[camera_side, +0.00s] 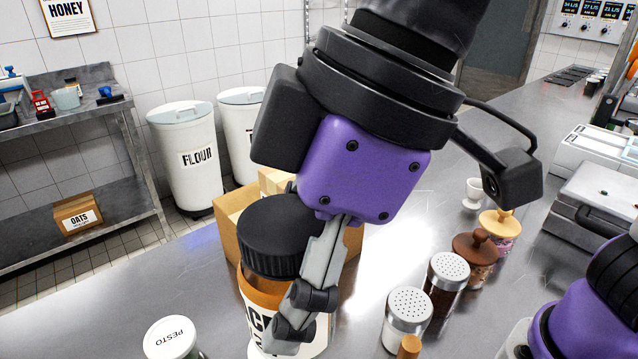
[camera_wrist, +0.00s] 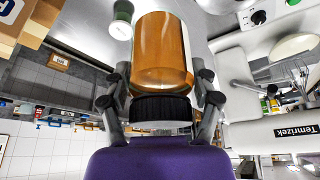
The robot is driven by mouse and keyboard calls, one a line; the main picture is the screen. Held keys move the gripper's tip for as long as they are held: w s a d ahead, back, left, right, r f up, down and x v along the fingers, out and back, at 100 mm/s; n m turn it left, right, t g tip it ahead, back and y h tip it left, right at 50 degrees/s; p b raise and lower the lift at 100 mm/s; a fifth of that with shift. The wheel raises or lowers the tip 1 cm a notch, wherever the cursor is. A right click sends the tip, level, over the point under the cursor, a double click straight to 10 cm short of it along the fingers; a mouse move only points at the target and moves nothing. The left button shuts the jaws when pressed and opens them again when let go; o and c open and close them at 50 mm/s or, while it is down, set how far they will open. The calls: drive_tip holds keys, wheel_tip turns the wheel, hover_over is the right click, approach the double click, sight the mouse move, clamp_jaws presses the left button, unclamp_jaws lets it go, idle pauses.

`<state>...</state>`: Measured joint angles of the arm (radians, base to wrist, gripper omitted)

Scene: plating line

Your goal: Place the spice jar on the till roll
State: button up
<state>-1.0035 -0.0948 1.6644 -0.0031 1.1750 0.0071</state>
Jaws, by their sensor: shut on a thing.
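The spice jar (camera_side: 262,293) is a wide amber jar with a ribbed black lid and a white label with dark letters, only partly readable. It stands roughly upright at the lower middle of the side view, and it fills the centre of the wrist view (camera_wrist: 162,50), lid toward me. My gripper (camera_side: 283,335) is shut on the jar's body, with one finger on each side in the wrist view (camera_wrist: 160,85). Whether the jar's base touches the counter I cannot tell. I cannot make out a till roll in either view.
A pesto jar (camera_side: 172,338) stands to the left on the steel counter (camera_side: 222,338). Metal-topped shakers (camera_side: 407,312) and lidded jars (camera_side: 475,257) form a row to the right. A cardboard box (camera_side: 228,215) stands behind the held jar.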

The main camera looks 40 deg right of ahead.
sight(317, 320)
drive_tip(key=s, duration=0.1)
drive_tip(key=s+n, duration=0.1)
drive_tip(key=s, duration=0.1)
drive_tip(key=shift+s+a+f, duration=0.1)
drive_tip(key=shift+s+a, duration=0.15)
drive_tip(key=shift+a, duration=0.15)
drive_tip(key=shift+w+d+f, duration=0.45)
drive_tip(key=shift+w+f, duration=1.45)
drive_tip(key=shift+f, duration=0.8)
drive_tip(key=shift+w+d+f, duration=0.5)
drive_tip(key=shift+w+f, duration=1.45)
drive_tip(key=shift+f, duration=0.7)
drive_tip(key=shift+w+d+f, duration=0.45)
drive_tip(key=shift+w+f, duration=1.45)
drive_tip(key=shift+f, duration=0.8)
drive_tip(key=shift+f, duration=0.1)
drive_tip(key=o, duration=1.3)
drive_tip(key=shift+o, duration=0.2)
